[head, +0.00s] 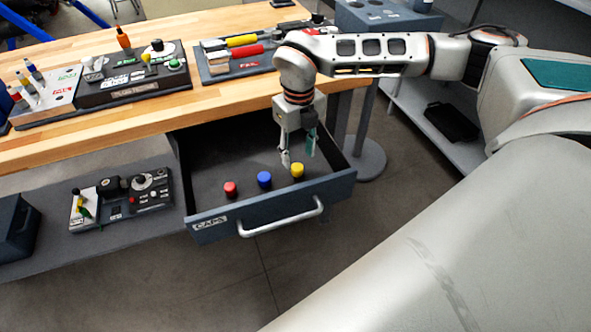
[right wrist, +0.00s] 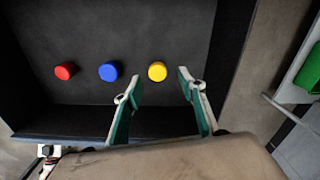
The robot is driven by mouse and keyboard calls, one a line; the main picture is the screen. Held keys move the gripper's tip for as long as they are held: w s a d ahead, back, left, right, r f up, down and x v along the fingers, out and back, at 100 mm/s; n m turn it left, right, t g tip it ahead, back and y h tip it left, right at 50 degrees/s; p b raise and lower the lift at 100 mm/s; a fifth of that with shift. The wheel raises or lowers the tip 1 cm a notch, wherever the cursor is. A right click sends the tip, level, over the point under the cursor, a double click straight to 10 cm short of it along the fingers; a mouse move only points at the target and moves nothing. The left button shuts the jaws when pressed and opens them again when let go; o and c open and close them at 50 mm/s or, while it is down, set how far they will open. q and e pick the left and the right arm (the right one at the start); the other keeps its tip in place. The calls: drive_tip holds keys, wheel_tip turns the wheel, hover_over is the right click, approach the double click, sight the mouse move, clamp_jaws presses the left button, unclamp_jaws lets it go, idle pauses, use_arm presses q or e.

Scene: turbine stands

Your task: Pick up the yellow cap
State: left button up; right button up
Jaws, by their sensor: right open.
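The yellow cap (head: 297,170) stands in the open drawer (head: 270,218), at the right end of a row of caps. It also shows in the right wrist view (right wrist: 157,71), beyond the fingertips and slightly left of the middle of the gap between them. My right gripper (head: 299,160) reaches down into the drawer, open and empty, just behind and above the yellow cap. In the right wrist view its two green-padded fingers (right wrist: 154,84) are spread apart. My left gripper is not in view.
A blue cap (head: 264,179) and a red cap (head: 231,189) stand left of the yellow cap. The drawer walls and front handle (head: 282,219) surround them. The wooden workbench (head: 215,101) above carries stands and tools. The drawer floor behind the caps is clear.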

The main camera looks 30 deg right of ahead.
sight(297, 167)
drive_tip(key=f, duration=0.4)
drive_tip(key=shift+a+f+b, duration=0.2)
drive_tip(key=shift+f+b, duration=0.1)
drive_tip(key=shift+f, duration=0.2)
drive_tip(key=c, duration=0.9)
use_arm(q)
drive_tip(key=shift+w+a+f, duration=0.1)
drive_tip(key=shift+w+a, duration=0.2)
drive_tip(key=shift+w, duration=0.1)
use_arm(e)
drive_tip(key=shift+r, duration=0.2)
